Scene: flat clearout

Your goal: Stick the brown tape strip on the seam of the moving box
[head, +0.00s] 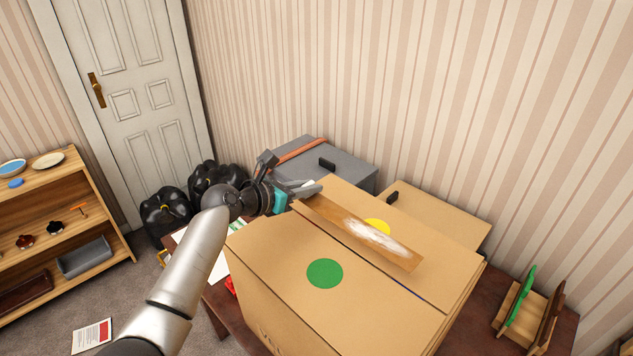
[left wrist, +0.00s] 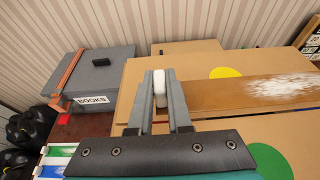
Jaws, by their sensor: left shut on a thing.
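The moving box (head: 268,262) is a large closed cardboard box on the table, with a green dot and a yellow dot on its top. A seam (head: 400,283) runs across the top between the flaps. The brown tape strip (head: 345,222) is long, with a whitish patch, and stretches over the top beside the seam and partly over the yellow dot. I cannot tell whether it touches the cardboard.
A grey box (head: 345,165) labelled BOOKS and another cardboard box (head: 440,217) stand behind the moving box. Black bags (head: 165,212) lie by the door. A wooden rack (head: 523,310) with a green item stands at right on the table (head: 487,335). A shelf (head: 95,262) is at left.

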